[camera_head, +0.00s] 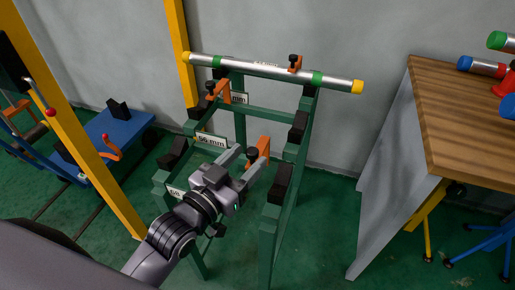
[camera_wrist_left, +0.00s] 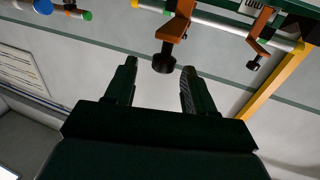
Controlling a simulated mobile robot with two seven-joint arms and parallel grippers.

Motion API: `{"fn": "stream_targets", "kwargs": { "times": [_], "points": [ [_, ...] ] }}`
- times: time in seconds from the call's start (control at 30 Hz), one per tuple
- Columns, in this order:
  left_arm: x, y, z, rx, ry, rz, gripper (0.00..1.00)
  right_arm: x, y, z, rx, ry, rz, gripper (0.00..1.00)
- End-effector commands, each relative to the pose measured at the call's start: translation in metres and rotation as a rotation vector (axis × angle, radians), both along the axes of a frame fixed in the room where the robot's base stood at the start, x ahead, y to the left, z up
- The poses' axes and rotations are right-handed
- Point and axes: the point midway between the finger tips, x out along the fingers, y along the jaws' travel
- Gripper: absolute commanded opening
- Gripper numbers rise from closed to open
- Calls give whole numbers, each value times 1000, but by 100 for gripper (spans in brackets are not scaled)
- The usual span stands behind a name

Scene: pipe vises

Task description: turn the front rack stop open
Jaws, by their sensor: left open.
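The green rack (camera_head: 306,130) stands in steps, with orange stops that carry black knobs. The front rack stop (camera_head: 263,147) is an upright orange plate, and its black knob (camera_head: 251,153) faces my left gripper (camera_head: 248,160). The gripper is open, its two fingers reaching toward this stop. In the left wrist view, the knob (camera_wrist_left: 164,62) of the orange stop (camera_wrist_left: 176,27) appears just ahead of and between the open fingertips (camera_wrist_left: 160,68). No contact is clear. Another orange stop (camera_head: 222,89) is at the rack's left. My right gripper is not in view.
A silver pipe (camera_head: 270,71) with yellow ends and green bands lies across the rack's top, by another orange stop (camera_head: 297,63). A wooden-topped bench (camera_head: 455,120) is at right. A blue cart (camera_head: 110,139) and yellow post (camera_head: 75,125) are at left.

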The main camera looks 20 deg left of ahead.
Motion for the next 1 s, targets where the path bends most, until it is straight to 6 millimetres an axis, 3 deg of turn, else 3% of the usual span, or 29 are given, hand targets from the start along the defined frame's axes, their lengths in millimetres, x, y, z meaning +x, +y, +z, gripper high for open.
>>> {"fn": "stream_targets", "kwargs": {
  "times": [0.33, 0.77, 0.93, 1.0],
  "points": [
    [39, -12, 0, -1, 0, 1, 54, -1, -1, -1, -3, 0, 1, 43],
    [46, -14, -1, 0, 2, 1, 54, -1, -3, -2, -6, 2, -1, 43],
    [46, -14, -1, 0, 2, 1, 0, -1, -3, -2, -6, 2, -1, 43],
    [46, -14, -1, 0, 2, 1, 0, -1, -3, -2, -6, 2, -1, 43]
  ]
}}
